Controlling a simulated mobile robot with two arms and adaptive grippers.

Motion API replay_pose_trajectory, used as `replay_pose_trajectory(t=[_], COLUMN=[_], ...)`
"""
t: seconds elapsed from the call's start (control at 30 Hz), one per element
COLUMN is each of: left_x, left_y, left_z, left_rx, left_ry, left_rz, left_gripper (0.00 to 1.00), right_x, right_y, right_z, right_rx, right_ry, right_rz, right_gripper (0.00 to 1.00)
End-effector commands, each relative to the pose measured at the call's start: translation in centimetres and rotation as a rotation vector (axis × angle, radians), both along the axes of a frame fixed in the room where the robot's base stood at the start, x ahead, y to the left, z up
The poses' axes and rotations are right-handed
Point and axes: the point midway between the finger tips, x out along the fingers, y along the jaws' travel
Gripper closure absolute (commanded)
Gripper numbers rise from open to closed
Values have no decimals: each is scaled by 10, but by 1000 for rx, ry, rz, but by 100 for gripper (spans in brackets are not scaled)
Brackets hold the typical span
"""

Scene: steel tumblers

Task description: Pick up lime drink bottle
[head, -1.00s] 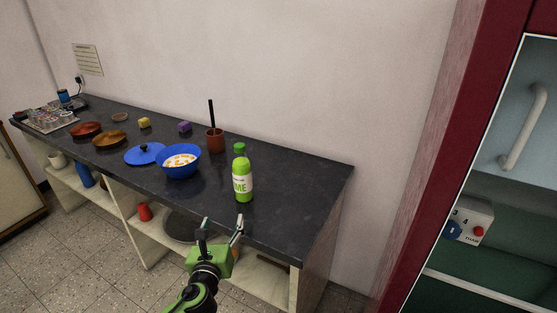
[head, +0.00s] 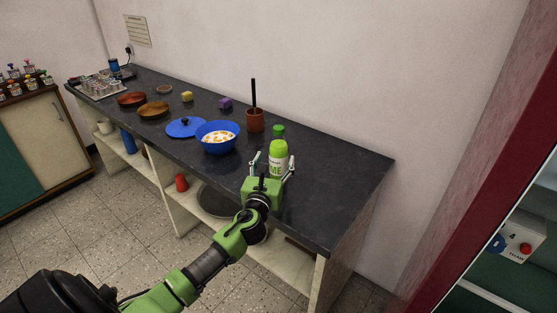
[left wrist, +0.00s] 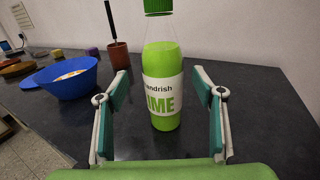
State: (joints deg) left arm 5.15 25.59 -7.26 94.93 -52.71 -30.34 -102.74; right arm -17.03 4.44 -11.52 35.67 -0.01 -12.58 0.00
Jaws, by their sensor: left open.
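The lime drink bottle (head: 278,154) stands upright on the dark counter, with a green cap and a white label. In the left wrist view the bottle (left wrist: 162,88) stands just beyond and between the fingers, with dark counter showing on both sides of it. My left gripper (head: 271,163) is open and empty, its fingers pointing at the bottle. In the left wrist view the left gripper (left wrist: 162,104) has its two fingers wide apart, and neither visibly touches the bottle. The bottle's lower part is hidden by the gripper in the head view. My right gripper is not in view.
On the dark counter (head: 340,185), a blue bowl (head: 217,147) of food stands left of the bottle, with a blue lid (head: 186,128) beside it. A brown pot (head: 254,122) with a dark stick stands behind. The counter right of the bottle is clear.

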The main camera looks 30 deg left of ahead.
Motion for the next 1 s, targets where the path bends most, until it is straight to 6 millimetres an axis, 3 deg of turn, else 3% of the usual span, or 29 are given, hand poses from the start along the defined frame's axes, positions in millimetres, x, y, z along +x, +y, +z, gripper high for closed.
replay_pose_trajectory(t=[0.3,0.57,0.6,0.8,0.83,1.0], left_x=[38,40,40,40,40,41], left_y=[11,12,12,11,11,11], left_z=[0,0,0,0,0,2], left_rx=[-1,-1,-1,-1,-1,0], left_ry=[0,0,0,0,0,-4], left_rz=[0,-1,-1,-1,-1,-1], left_gripper=[38,38,41,93,97,97], right_x=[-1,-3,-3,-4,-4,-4], right_y=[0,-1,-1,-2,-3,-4], right_z=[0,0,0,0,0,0], right_rx=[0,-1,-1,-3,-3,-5], right_ry=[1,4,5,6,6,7], right_rz=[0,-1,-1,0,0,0], right_gripper=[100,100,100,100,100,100])
